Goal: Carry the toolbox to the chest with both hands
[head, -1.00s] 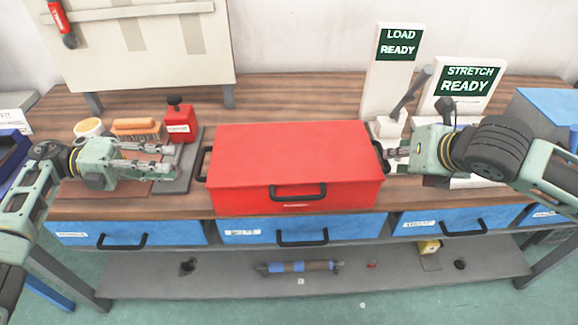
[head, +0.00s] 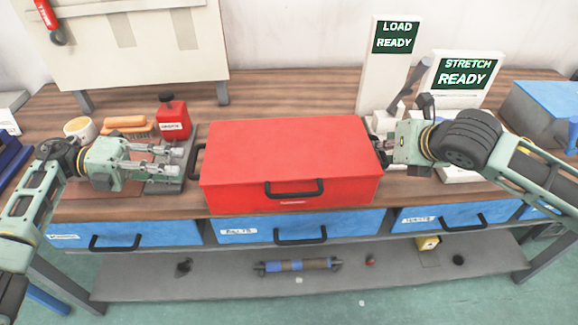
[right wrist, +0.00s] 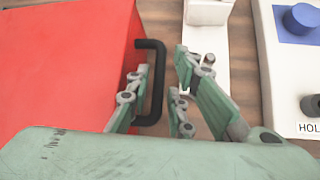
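The red toolbox (head: 290,160) sits on the wooden workbench, with a black handle on its front and one on each side. My left gripper (head: 180,160) is open and empty, its fingers pointing at the left side handle (head: 198,161) with a small gap. My right gripper (head: 380,150) is at the toolbox's right side. In the right wrist view, the right gripper's fingers (right wrist: 162,95) are spread apart, with the right side handle (right wrist: 157,80) between them, close to the left finger. The toolbox (right wrist: 60,65) fills the left of that view. No chest is identifiable.
A red bottle (head: 173,120), a brush (head: 126,122) and a cup (head: 80,128) stand left of the toolbox. The white "LOAD READY" (head: 390,75) and "STRETCH READY" (head: 455,90) stands are behind right. Blue drawers (head: 270,227) and a lower shelf (head: 210,281) lie below the bench top.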

